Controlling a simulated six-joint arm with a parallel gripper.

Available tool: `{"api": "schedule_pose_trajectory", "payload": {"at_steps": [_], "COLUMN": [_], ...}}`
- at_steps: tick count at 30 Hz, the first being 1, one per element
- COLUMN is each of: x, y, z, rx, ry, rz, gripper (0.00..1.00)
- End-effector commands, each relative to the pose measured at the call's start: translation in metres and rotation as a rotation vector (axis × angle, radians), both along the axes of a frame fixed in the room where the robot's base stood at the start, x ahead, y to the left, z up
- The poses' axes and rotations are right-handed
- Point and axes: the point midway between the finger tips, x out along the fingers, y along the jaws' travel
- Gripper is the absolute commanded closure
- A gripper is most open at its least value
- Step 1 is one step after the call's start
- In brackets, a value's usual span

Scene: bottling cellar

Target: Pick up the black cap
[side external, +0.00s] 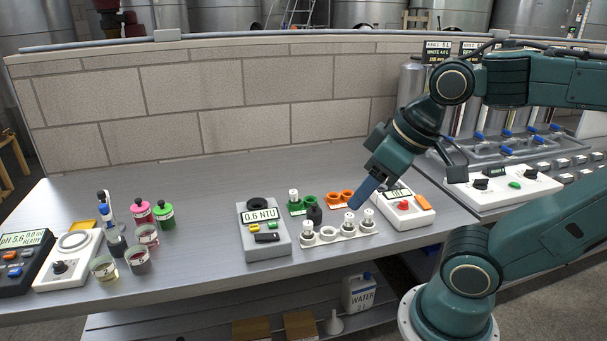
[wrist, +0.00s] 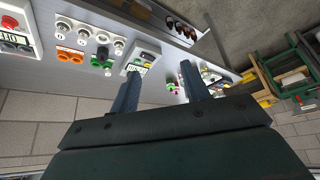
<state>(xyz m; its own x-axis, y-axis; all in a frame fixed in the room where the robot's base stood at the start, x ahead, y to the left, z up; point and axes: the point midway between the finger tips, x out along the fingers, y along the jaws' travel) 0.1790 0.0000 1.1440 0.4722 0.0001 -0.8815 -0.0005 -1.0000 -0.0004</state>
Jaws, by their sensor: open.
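The black cap (side external: 314,214) is a small dark, squat piece on the bench in the side external view. It stands between the white vial rack (side external: 340,238) and the green holder (side external: 297,208). In the wrist view the black cap (wrist: 102,52) is a dark round spot beside the green piece, left of my fingers. My gripper (side external: 358,200) is above the right part of the vial rack, to the right of the cap and apart from it. In the wrist view my gripper (wrist: 161,71) is open, with nothing between its two fingers.
Several white-capped vials (side external: 349,222) stand by the cap. Orange rings (side external: 340,197) lie behind. A turbidity meter (side external: 264,240) is on the left and a white box with a red button (side external: 404,208) on the right. Open bench lies between the meter and the cups (side external: 139,260).

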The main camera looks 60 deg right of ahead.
Motion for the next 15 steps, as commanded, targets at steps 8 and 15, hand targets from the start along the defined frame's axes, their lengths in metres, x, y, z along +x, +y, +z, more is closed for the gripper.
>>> {"api": "schedule_pose_trajectory", "payload": {"at_steps": [8,15], "x": [0.001,0.012], "y": [0.000,-0.005], "z": [0.000,0.004], "rx": [0.000,0.022], "ry": [0.001,0.022], "rz": [-0.002,-0.066], "gripper": [0.53,0.53]}}
